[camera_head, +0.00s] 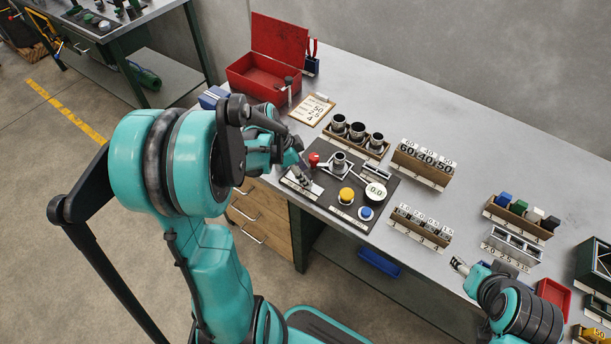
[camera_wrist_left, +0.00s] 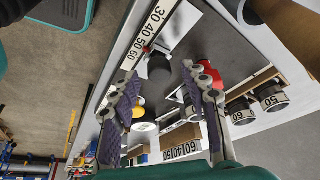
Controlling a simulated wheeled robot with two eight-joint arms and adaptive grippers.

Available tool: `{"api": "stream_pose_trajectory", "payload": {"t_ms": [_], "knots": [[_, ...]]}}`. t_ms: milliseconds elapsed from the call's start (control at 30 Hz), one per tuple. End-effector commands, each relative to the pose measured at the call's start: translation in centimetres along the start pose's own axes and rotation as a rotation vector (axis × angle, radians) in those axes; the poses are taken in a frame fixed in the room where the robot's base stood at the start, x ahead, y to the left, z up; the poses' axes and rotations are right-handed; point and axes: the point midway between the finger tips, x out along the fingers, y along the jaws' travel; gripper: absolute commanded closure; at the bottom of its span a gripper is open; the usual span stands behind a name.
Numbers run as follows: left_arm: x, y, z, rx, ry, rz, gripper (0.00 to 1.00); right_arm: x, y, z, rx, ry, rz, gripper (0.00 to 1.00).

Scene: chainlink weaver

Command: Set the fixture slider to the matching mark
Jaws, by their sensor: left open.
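The fixture is a dark plate (camera_head: 335,208) on the table. Its white scale strip (camera_wrist_left: 145,36) reads 30, 40, 50, 60 in the left wrist view. A dark slider block (camera_wrist_left: 159,67) with a small red mark sits beside the strip; its exact reading is unclear. My left gripper (camera_head: 304,180) is over the plate's left end, partly hiding the strip. In the left wrist view my left gripper (camera_wrist_left: 160,98) is open, its fingers spread with the block beyond and between them. My right gripper (camera_head: 459,265) is by the table's front edge; its opening is too small to judge.
The plate also carries a red knob (camera_head: 314,159), a yellow button (camera_head: 346,195), a blue button (camera_head: 366,213) and a round 0.0 dial (camera_head: 376,191). Dark cups (camera_head: 357,131) and numbered blocks (camera_head: 424,161) sit in racks.

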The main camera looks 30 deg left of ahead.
Motion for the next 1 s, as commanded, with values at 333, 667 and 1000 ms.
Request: {"api": "stream_pose_trajectory", "payload": {"t_ms": [333,667,1000], "knots": [[0.9,0.0,0.0,-0.001,0.0,0.0,0.54,0.2,0.0,0.2,0.0,0.0,0.0,0.46],[0.9,0.0,0.0,-0.001,0.0,0.0,1.0,0.2,0.0,0.2,0.0,0.0,0.0,0.46],[-0.1,-2.8,2.5,-0.005,-0.001,-0.003,1.0,0.5,0.0,0.3,0.0,0.0,0.0,0.46]]}}
